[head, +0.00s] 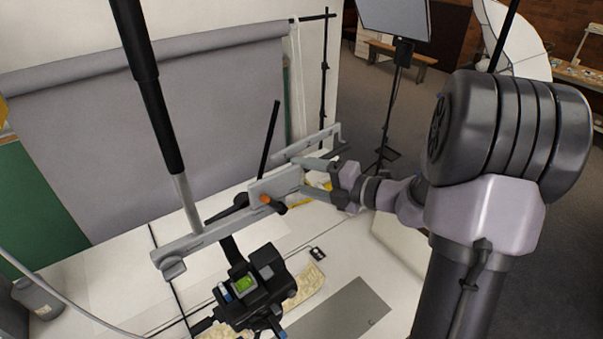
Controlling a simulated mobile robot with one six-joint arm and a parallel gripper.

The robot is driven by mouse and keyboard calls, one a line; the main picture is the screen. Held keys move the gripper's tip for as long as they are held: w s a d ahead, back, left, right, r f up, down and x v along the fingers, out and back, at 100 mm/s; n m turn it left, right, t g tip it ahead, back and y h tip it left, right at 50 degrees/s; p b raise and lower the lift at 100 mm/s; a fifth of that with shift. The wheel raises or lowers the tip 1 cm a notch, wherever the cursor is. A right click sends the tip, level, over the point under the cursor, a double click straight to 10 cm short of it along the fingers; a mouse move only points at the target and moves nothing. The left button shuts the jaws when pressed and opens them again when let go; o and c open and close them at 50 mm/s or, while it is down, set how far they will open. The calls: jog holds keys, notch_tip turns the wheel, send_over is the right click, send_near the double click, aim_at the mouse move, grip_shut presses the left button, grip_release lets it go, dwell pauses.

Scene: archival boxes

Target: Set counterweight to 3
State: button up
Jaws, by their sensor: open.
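A pale grey beam (215,233) runs slantwise from the lower left to the upper right. A grey block (277,184) sits on its middle, with an orange-tipped knob (267,199) at the front; this block looks like the counterweight. No number or scale marks are readable at this size. My gripper (303,177) is open at the right of the block, its two fingers pointing left, one above the other. The fingertips are close to the block's right end; I cannot tell whether they touch it.
A black camera (262,288) with a small green screen hangs below the beam over a white table. A black and silver pole (150,90) rises at the left of the beam. A grey backdrop (150,130) hangs behind. A softbox on a stand (395,85) stands at the back right.

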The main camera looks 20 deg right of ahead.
jog(key=shift+x, duration=0.85)
jog(key=shift+d, duration=0.1)
grip_shut()
